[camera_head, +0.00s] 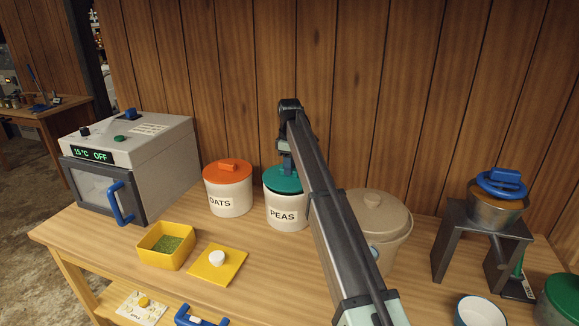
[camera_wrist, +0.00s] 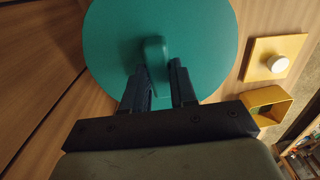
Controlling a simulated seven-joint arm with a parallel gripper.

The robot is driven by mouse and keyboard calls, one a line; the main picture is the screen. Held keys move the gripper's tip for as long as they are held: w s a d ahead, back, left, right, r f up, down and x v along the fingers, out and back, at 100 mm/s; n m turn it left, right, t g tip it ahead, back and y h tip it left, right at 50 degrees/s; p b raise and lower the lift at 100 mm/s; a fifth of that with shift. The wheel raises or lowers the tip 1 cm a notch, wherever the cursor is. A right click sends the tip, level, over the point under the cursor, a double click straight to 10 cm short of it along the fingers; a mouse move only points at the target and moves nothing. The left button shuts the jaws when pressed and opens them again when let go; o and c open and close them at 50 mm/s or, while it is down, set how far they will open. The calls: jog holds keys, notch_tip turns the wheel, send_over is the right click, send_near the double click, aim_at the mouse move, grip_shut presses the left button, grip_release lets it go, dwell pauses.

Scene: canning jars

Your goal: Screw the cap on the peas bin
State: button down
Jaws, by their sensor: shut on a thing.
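The peas bin (camera_head: 286,214) is a white round jar labelled PEAS, standing on the table near the middle in the head view. A teal round cap (camera_head: 284,184) with a raised handle lies level on its top; I cannot tell how tightly it is seated. The cap fills the upper middle of the wrist view (camera_wrist: 205,40) and hides the bin there. My gripper (camera_wrist: 158,78) is over the cap, its two fingers shut on the handle. In the head view my arm partly hides the gripper.
The oats bin (camera_head: 229,193) with an orange cap stands close on the left. A beige lidded bucket (camera_head: 392,228) is just right, behind my arm. A yellow box (camera_head: 155,254) and yellow lid (camera_head: 217,271) lie in front. A grey oven (camera_head: 165,150) stands left, a dark stand (camera_head: 448,245) right.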

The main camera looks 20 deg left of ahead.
jog(key=shift+f, duration=0.85)
dwell(1.4)
jog(key=c, duration=1.4)
grip_release()
grip_shut()
jog(key=m, duration=0.4)
jog(key=shift+m, duration=0.3)
jog(key=shift+m, duration=0.8)
jog(key=m, duration=0.3)
